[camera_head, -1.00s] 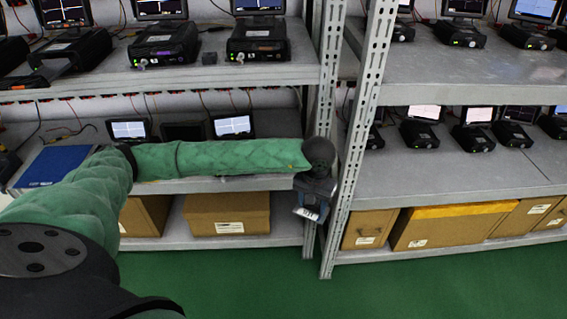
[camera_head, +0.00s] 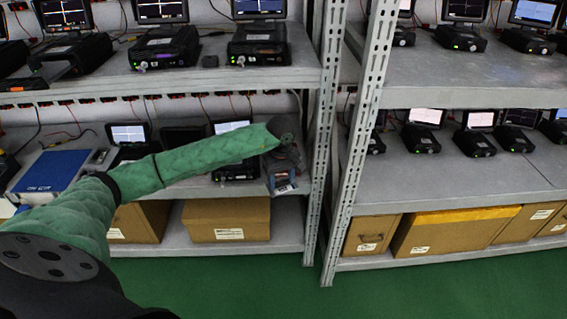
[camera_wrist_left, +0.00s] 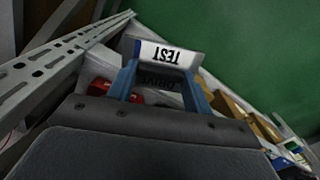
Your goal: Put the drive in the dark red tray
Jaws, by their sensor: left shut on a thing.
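My left gripper (camera_head: 283,182) is at the right end of the lower left shelf, beside the metal upright. It is shut on the drive (camera_head: 284,189), whose white label hangs below the fingers. No tray shows clearly in the head view. My right gripper is not in view.
A blue box (camera_head: 52,172) lies on the lower left shelf, near several test units with screens. The perforated upright (camera_head: 352,150) stands close right of my gripper. Cardboard boxes (camera_head: 228,218) fill the bottom shelf. The green floor in front is clear.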

